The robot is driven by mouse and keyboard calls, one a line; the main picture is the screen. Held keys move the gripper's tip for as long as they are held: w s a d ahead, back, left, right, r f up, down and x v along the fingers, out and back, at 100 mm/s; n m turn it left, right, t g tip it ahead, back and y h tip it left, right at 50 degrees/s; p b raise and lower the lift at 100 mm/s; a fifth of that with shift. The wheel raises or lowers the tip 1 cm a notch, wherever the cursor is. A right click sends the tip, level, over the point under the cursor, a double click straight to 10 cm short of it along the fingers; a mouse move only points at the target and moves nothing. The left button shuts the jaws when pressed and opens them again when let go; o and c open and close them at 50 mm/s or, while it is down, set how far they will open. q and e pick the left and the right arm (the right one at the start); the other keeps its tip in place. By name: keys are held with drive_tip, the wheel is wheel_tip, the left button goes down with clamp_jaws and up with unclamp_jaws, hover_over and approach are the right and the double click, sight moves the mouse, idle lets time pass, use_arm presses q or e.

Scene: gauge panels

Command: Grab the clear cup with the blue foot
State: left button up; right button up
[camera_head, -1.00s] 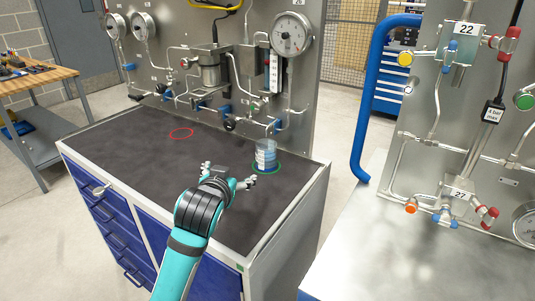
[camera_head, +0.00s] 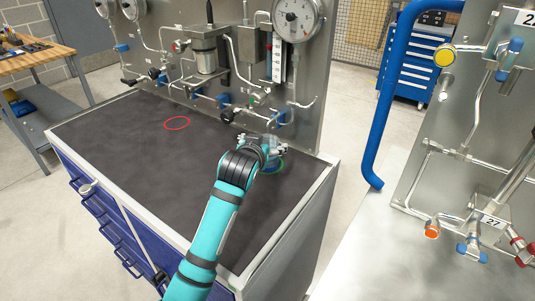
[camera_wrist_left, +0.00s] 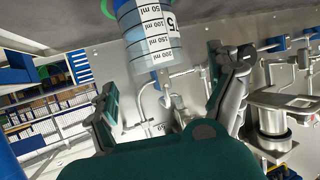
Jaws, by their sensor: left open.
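The clear cup (camera_wrist_left: 147,38) has black millilitre markings and shows upside down at the top of the left wrist view, with blue at its foot. My left gripper (camera_wrist_left: 165,78) is open, its two fingers spread to either side below the cup in that view. I cannot tell whether they touch it. In the head view my left gripper (camera_head: 264,145) is at the cup, over the right part of the dark worktop (camera_head: 130,155). It hides most of the cup there. A green ring (camera_head: 281,166) lies around the cup's place. My right gripper is not in view.
A red ring (camera_head: 177,123) marks an empty spot on the worktop. The gauge panel (camera_head: 305,85) with pipes and blue-handled valves rises close behind the cup. A blue rail (camera_head: 384,100) and a second panel stand at right. The worktop's left and front are clear.

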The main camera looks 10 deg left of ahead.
sight(270, 141)
use_arm(q)
drive_tip(key=x, duration=0.3)
drive_tip(key=shift+w+f, duration=0.1)
drive_tip(key=shift+w, duration=0.25)
drive_tip(key=shift+w+f, duration=0.15)
drive_tip(key=shift+w, duration=0.05)
drive_tip(key=shift+f+p+x, duration=0.15)
drive_tip(key=shift+p+x, duration=0.1)
drive_tip(key=shift+x, duration=0.95)
drive_tip(key=shift+f+p+x, duration=0.15)
drive_tip(key=shift+p+x, duration=0.05)
drive_tip(key=shift+x, duration=0.95)
drive_tip(key=shift+s+d, duration=0.1)
drive_tip(key=shift+s, duration=0.05)
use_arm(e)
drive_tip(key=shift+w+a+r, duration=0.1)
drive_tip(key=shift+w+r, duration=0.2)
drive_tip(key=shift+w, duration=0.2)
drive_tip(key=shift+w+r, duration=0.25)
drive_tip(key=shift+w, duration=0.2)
use_arm(q)
drive_tip(key=c, duration=1.5)
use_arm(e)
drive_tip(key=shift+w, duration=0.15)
use_arm(q)
drive_tip(key=shift+c, duration=0.4)
